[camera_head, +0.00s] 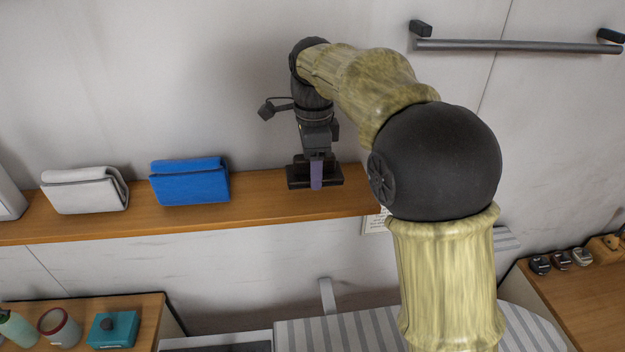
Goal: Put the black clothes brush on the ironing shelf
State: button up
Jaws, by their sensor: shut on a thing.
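My gripper (317,178) points down at the right part of the long wooden wall shelf (262,210). It is shut on the black clothes brush (298,179), a dark block that shows on both sides of a purple finger. The brush appears at the shelf's top surface; I cannot tell whether it touches the wood or hangs just above it. The finger hides the middle of the brush. My arm covers the right end of the shelf.
A blue folded case (190,182) and a white folded case (84,190) lie on the shelf to the left. A metal rail (515,46) is on the wall. Below are a striped board (355,332), a teal box (112,329) and a right-hand counter (585,295). Shelf wood beside the brush is clear.

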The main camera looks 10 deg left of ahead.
jog(key=f, duration=0.3)
jog(key=shift+w+d+f+p, duration=0.15)
jog(key=shift+d+f+p, duration=0.05)
jog(key=shift+p, duration=0.2)
jog(key=shift+a+f, duration=0.1)
jog(key=shift+f, duration=0.2)
jog(key=shift+f, duration=0.15)
jog(key=o, duration=1)
jog(key=shift+o, duration=0.2)
notch_tip(320, 180, up, 12)
jog(key=shift+r+b, duration=0.15)
jog(key=shift+b, duration=0.3)
